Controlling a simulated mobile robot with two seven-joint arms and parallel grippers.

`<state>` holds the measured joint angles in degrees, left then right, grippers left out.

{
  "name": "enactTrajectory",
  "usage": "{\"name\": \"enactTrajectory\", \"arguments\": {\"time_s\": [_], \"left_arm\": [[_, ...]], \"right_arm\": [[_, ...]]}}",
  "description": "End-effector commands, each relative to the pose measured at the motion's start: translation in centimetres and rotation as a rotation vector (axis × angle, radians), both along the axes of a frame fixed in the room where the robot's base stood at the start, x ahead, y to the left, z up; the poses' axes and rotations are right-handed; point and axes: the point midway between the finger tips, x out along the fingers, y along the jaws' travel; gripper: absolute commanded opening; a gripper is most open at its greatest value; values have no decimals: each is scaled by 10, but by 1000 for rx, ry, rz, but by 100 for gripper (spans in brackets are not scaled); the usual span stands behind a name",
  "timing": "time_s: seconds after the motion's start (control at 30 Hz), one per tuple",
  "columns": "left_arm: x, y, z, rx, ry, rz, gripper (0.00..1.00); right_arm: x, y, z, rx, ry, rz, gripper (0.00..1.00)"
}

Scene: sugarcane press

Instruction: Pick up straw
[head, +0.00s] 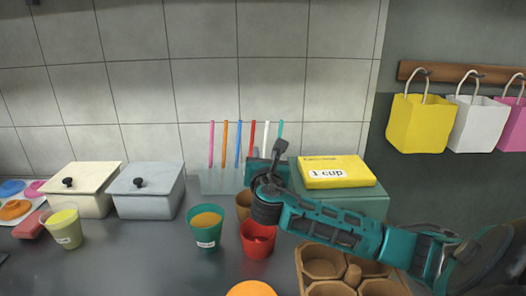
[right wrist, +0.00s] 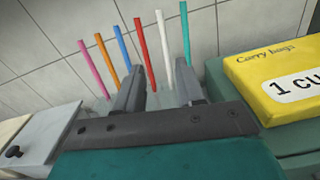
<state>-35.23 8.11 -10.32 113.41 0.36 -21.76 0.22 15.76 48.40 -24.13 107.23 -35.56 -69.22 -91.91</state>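Several upright straws stand in a row in a clear holder (head: 217,181) by the tiled wall: pink (head: 211,145), orange (head: 224,145), blue (head: 238,145), red (head: 252,137), white (head: 266,138) and teal (head: 280,129). My right gripper (head: 266,166) is in front of the right end of the row and hides the lower parts of those straws. In the right wrist view its fingers (right wrist: 160,78) are apart, with the red straw (right wrist: 145,50) and white straw (right wrist: 164,50) showing between them. The teal straw (right wrist: 185,35) lines up with the right finger. I cannot tell how deep the fingers reach. My left gripper is out of view.
A yellow "1 cup" box (head: 335,170) lies on a teal box (head: 350,197) right of the straws. Green (head: 205,230), red (head: 258,240) and brown (head: 243,205) cups stand below the gripper. Two lidded containers (head: 146,190) stand left. Bags (head: 420,125) hang at right.

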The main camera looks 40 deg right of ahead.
Motion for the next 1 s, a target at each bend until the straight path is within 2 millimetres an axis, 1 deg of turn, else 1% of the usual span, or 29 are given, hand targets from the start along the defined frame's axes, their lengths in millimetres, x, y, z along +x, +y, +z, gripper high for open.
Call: {"name": "enactTrajectory", "arguments": {"time_s": [0.17,0.4,0.5,0.6,0.77,1.0], "left_arm": [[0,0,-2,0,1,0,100],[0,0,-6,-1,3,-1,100],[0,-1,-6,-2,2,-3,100],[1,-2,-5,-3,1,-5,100],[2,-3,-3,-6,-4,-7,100],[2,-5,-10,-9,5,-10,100]], "right_arm": [[6,-7,2,-12,0,-7,38],[39,-34,1,-10,-1,-8,38],[49,-43,1,-9,1,-7,38],[56,-49,1,-9,0,-5,38],[61,-54,0,-9,0,-5,38],[82,-78,-5,-8,-2,-7,38]]}}
